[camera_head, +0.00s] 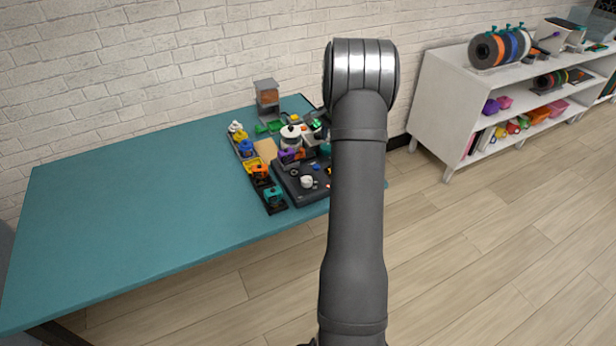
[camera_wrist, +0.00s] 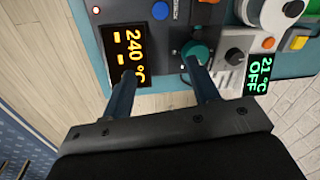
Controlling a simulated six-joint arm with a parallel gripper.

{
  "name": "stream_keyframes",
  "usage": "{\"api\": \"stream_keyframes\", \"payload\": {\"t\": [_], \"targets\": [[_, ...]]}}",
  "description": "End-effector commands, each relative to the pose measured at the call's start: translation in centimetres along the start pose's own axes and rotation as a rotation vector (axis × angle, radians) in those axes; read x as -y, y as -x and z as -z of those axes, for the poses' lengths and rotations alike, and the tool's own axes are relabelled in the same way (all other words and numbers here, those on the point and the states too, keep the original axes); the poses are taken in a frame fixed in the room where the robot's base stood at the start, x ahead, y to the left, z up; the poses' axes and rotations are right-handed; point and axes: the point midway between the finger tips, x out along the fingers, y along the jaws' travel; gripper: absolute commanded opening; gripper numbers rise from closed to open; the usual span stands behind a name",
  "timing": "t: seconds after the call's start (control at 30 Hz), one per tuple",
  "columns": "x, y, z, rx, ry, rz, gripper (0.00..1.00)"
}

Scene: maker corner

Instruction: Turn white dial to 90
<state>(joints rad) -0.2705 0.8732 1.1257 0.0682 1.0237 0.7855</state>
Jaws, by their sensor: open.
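In the head view a small white round knob (camera_head: 307,182) sits on a dark box near the table's right end. A larger white round part with a black top (camera_head: 291,131) stands behind it; I cannot tell which is the white dial. In the wrist view a white round part with a black centre (camera_wrist: 292,9) is cut off at the top right. My gripper (camera_wrist: 160,68) is open, its fingers apart. One fingertip is by an orange "240 °C" display (camera_wrist: 130,52), the other by a teal knob (camera_wrist: 196,50). The arm hides my gripper in the head view.
The teal table (camera_head: 130,200) is bare on its left. A row of small coloured items (camera_head: 259,172) lines the cluster's left side. In the wrist view a green display (camera_wrist: 258,74) reads "21 °C OFF", beside a black knob (camera_wrist: 235,56). A white shelf (camera_head: 440,100) stands right.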

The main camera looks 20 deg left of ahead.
Motion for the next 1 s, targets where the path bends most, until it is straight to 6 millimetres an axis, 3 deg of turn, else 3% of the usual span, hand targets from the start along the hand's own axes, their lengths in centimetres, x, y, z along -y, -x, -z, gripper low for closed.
{"api": "stream_keyframes", "payload": {"t": [0.03, 0.2, 0.3, 0.4, 0.57, 1.0], "targets": [[-0.9, 1.8, -0.6, 0.069, -0.114, 0.002, 0.55], [-2.8, 6.3, -3.4, 0.294, -0.410, -0.018, 0.55], [-3.3, 7.8, -4.3, 0.366, -0.493, -0.030, 0.55], [-3.4, 7.9, -4.8, 0.393, -0.521, -0.036, 0.55], [-3.2, 6.0, -5.7, 0.395, -0.521, -0.039, 0.55], [-2.7, -2.9, -9.2, 0.391, -0.519, -0.039, 0.55]]}}
